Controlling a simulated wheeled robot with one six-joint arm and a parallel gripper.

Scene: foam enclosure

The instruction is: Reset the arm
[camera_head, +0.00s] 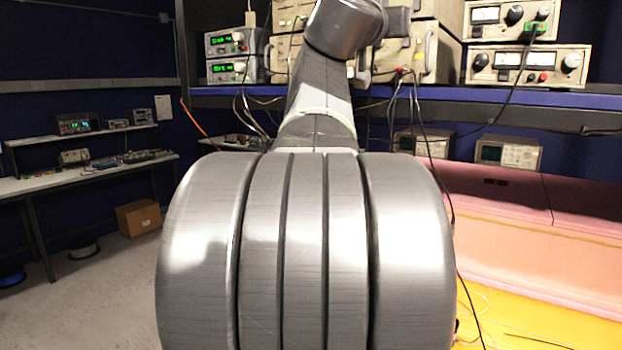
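My arm (318,95) rises in the middle of the head view. Its large metal joint housing, with several dark grooves, fills the lower middle. A grey link goes up from it to a rounded joint near the top edge. My gripper is not in view, and nothing held can be seen. The arm hides much of the centre of the room behind it.
A pink foam block (540,225) lies at right beside a yellow surface (530,320). Shelves behind hold electronic instruments (527,60) with hanging cables. A workbench (90,176) stands at left, with a cardboard box (138,217) on the floor. Open floor shows at lower left.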

